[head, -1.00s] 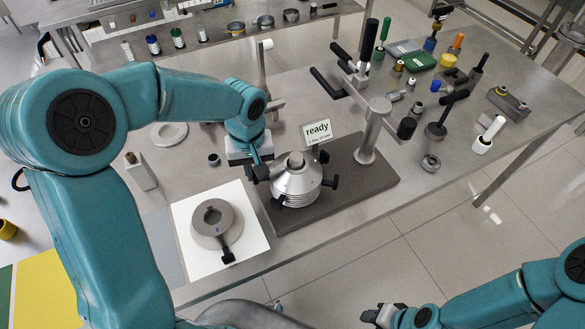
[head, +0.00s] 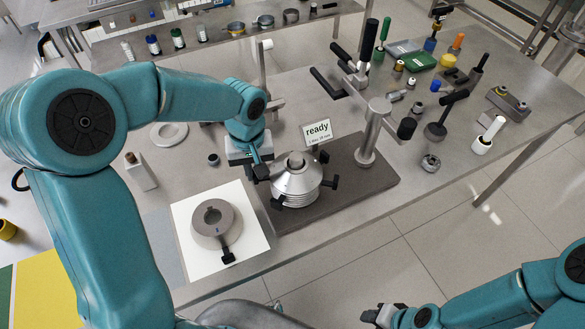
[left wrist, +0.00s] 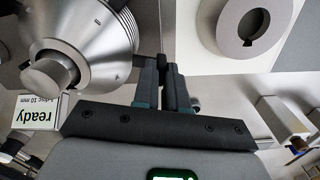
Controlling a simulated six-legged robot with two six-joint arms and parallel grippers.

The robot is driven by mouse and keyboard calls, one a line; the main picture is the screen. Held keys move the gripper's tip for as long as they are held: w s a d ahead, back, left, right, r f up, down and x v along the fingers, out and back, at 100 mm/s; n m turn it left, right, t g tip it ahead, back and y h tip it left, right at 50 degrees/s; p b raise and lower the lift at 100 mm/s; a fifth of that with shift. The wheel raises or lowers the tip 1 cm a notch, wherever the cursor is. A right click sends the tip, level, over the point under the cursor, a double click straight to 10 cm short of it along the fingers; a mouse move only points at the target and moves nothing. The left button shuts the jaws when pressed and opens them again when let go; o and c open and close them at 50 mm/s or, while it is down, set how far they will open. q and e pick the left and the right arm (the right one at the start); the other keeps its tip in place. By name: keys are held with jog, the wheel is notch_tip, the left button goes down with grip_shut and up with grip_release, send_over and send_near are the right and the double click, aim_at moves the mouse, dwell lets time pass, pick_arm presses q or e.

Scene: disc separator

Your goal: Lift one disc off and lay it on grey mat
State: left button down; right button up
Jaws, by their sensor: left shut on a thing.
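The silver conical disc stack (head: 296,184) stands on a dark base plate, with a round spindle top and several black tabs at its edge. The discs also show in the left wrist view (left wrist: 100,38). My left gripper (head: 262,172) is at the stack's left edge, fingers shut on what seems to be a disc tab. In the left wrist view the fingers (left wrist: 175,88) are close together beside the cone's rim; what lies between them is hidden. The grey mat (head: 165,248) lies bare left of a white mat. My right gripper (head: 384,315) is low at the front, away from the stack.
A grey-brown ring with a black handle (head: 212,220) lies on the white mat (head: 188,212). A "ready" sign (head: 317,132) stands behind the stack. A post with black handles (head: 370,140) rises to its right. Several small tools and parts occupy the table's right side.

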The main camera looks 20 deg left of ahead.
pick_arm(q)
jog(key=shift+r+p, duration=3)
jog(key=shift+r, duration=1.25)
jog(key=shift+f, duration=0.1)
